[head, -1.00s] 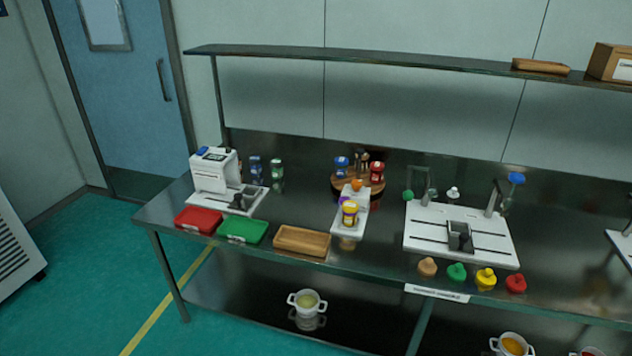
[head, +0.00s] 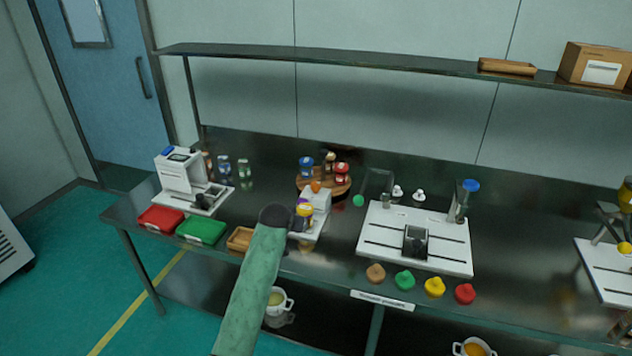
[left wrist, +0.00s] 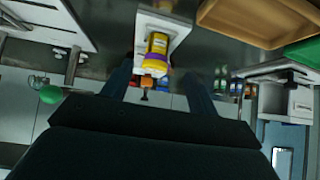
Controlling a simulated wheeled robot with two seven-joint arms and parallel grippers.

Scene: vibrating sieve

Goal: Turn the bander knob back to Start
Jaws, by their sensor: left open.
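A small white device (head: 318,202) stands at the front middle of the bench, with a yellow and purple jar (head: 304,210) on it and an orange knob-like part (head: 315,187) behind the jar. I cannot read any mark or Start position on it. In the left wrist view, upside down, the jar (left wrist: 156,52) and the orange part (left wrist: 147,82) show beyond my left gripper (left wrist: 158,84). The left gripper is open and empty, its dark fingers apart and not visibly touching the device. In the head view, my green left arm ends just left of the jar. My right gripper is out of view.
A wooden tray (head: 239,240), green tray (head: 202,231) and red tray (head: 161,218) line the front edge at left. A round wooden stand (head: 338,184) with jars is behind the device. A white station (head: 380,225) stands to the right. A shelf (head: 350,58) runs above.

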